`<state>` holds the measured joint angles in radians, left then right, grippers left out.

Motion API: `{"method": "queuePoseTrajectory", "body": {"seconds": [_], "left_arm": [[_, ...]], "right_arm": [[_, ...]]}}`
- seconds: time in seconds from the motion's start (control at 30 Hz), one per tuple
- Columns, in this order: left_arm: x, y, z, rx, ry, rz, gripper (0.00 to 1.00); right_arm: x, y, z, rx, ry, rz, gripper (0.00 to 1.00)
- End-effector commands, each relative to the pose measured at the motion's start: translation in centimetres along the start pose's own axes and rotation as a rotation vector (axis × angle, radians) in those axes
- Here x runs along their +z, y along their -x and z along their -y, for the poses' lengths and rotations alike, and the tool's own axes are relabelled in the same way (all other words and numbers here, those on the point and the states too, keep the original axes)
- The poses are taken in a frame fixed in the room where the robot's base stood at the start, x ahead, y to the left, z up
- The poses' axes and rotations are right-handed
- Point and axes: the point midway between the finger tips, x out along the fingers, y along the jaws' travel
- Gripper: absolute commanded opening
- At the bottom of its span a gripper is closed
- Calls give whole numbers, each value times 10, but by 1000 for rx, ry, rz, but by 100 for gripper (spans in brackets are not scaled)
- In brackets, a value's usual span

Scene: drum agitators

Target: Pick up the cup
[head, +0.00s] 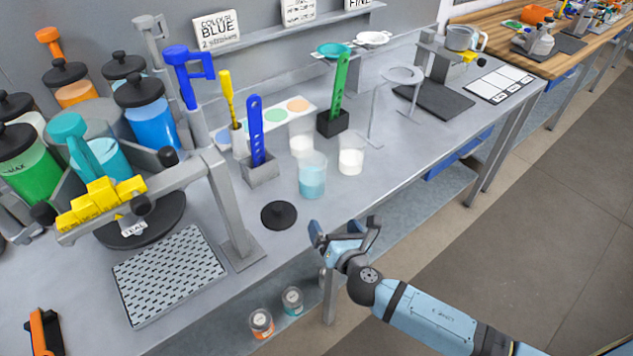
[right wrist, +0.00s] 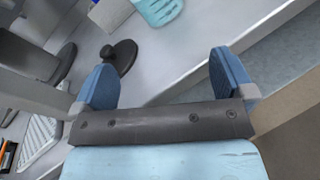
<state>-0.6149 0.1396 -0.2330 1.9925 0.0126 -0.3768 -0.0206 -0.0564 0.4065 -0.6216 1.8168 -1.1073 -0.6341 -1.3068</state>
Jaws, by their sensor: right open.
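A clear cup with light blue contents (head: 312,178) stands upright on the grey bench, and its lower part shows at the top of the right wrist view (right wrist: 158,10). Two more clear cups with white contents stand behind it, one to its right (head: 350,158) and one farther back (head: 301,142). The task does not say which cup. My right gripper (head: 345,234) is open and empty at the bench's front edge, in front of the blue cup and apart from it. Its two blue fingers (right wrist: 165,75) are spread in the right wrist view. My left gripper is not in view.
A black round lid with a knob (head: 279,215) lies left of the blue cup. A grey holder with a blue scoop (head: 258,165) and a black holder with a green one (head: 333,122) stand near the cups. A grey post stand (head: 235,215) is at left.

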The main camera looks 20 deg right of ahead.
Motion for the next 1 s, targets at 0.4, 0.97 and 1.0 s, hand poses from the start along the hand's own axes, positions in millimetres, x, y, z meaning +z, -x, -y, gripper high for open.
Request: {"method": "queuePoseTrajectory", "body": {"seconds": [0.4, 0.97, 1.0], "left_arm": [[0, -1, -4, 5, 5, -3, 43], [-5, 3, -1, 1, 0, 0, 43], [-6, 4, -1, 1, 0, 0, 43]], "right_arm": [[30, -44, -9, 26, 382, 140, 100], [38, -118, -13, 26, 376, 136, 100], [39, -124, -14, 27, 376, 137, 100]]}}
